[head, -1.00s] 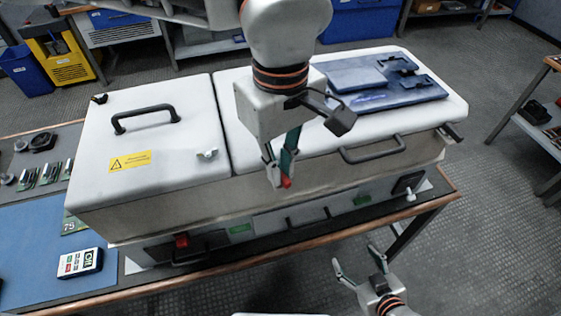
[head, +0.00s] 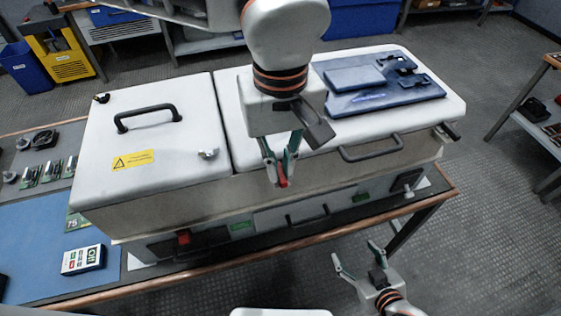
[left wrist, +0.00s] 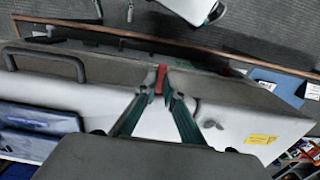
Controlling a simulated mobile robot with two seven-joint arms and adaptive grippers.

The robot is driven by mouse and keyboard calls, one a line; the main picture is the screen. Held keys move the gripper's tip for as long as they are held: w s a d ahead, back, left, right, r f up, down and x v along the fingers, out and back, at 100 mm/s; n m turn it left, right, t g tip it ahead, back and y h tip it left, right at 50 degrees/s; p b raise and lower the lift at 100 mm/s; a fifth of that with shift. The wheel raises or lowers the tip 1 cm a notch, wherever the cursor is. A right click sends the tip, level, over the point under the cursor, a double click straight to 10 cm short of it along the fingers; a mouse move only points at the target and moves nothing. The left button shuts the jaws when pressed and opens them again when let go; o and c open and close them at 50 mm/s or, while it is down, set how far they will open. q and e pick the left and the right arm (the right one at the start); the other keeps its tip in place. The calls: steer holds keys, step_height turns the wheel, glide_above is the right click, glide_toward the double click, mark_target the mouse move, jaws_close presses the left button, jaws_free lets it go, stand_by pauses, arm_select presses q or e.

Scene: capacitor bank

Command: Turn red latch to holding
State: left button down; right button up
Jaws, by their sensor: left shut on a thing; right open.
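The red latch (head: 283,183) is a small red piece at the front top edge of the white cabinet (head: 190,188), near the seam between its two lids. My left gripper (head: 281,180) points down at it, with its green-lined fingers closed around it. The latch also shows in the left wrist view (left wrist: 160,80), between the fingertips of the left gripper (left wrist: 161,88). The fingers hide part of the latch, so its exact angle is hard to tell. My right gripper (head: 357,262) is open and empty, in front of the table, low at the right.
The left lid has a black handle (head: 147,115) and a silver latch (head: 208,153). A blue tray (head: 350,104) lies on the right lid. Below, the front has a red switch (head: 184,237). A handheld meter (head: 83,260) lies on the blue mat (head: 40,235).

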mark_target(280, 172)
arm_select(q)
steer(key=shift+r, duration=0.1)
steer(key=c, duration=2.4)
jaws_free()
step_height(280, 172, up, 12)
